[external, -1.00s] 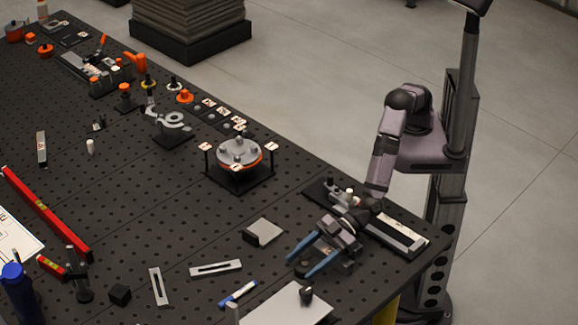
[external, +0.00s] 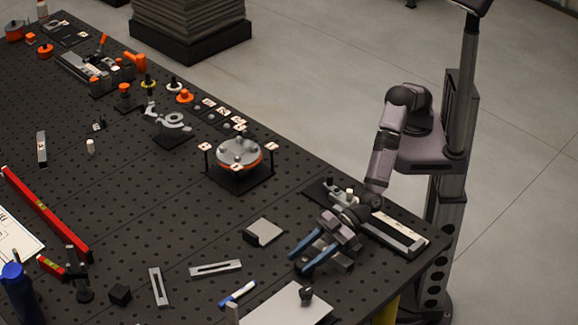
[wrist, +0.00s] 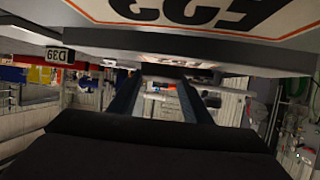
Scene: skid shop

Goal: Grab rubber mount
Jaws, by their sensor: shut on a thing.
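My gripper (external: 300,260) is low over the front right part of the black perforated table, with its two blue fingers pointing to the lower left. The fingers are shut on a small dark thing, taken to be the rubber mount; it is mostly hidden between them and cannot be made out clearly. In the wrist view a broad dark surface fills the lower part, with the finger shapes beyond it.
A grey block (external: 263,232) lies just left of my gripper. A round fixture (external: 239,155) stands behind.

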